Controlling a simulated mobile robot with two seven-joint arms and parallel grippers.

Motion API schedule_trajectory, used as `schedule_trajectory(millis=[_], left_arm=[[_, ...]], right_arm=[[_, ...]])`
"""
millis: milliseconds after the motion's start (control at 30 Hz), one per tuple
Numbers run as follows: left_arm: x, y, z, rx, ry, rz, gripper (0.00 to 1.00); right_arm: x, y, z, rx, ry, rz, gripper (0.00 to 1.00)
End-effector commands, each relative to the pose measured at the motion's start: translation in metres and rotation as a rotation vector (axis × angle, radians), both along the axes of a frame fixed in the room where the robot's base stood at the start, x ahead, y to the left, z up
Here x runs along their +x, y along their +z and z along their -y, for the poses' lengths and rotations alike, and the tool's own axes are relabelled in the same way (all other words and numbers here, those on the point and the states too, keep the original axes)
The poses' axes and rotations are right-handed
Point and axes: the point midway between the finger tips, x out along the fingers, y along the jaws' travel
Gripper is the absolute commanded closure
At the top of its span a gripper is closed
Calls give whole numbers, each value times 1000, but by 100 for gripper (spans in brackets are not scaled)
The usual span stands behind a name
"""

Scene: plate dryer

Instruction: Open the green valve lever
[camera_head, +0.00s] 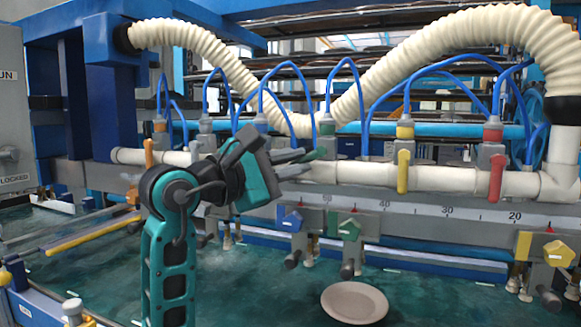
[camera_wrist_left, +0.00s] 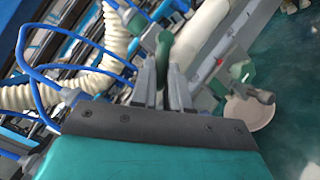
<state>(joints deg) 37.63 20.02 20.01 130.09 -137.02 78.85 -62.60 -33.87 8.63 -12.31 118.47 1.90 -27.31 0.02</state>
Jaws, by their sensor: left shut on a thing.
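The green valve lever (camera_head: 317,154) is on the white pipe near the middle of the head view, below a green-capped fitting (camera_head: 326,127). My left gripper (camera_head: 306,162) reaches it from the left, with its fingertips at the lever. In the left wrist view the green lever (camera_wrist_left: 163,48) stands up between the tips of my left gripper (camera_wrist_left: 166,68), which is shut on it. The fingers hide part of the lever. My right gripper is in neither view.
A yellow lever (camera_head: 403,172) and a red lever (camera_head: 497,178) hang down from the pipe to the right. An orange lever (camera_head: 148,153) is to the left. Blue hoses (camera_head: 357,95) arch above. A round plate (camera_head: 354,303) lies on the green surface below.

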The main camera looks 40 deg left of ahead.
Motion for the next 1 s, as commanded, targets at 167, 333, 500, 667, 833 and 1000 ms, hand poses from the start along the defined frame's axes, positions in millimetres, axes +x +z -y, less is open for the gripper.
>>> schedule_trajectory(millis=[167, 333, 500, 667, 833, 1000], left_arm=[[1, -12, 4, -137, -1, 33, 100], [2, -17, 8, -295, -2, 69, 100], [3, -20, 14, -456, -2, 107, 100], [4, -23, 19, -605, -3, 140, 100], [6, -25, 25, -753, -2, 173, 100], [7, -25, 30, -877, 0, 202, 100]], right_arm=[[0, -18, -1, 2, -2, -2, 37], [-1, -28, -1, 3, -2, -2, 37], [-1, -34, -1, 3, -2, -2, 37], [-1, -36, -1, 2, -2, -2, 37], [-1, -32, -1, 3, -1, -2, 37], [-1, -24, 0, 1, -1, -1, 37]])
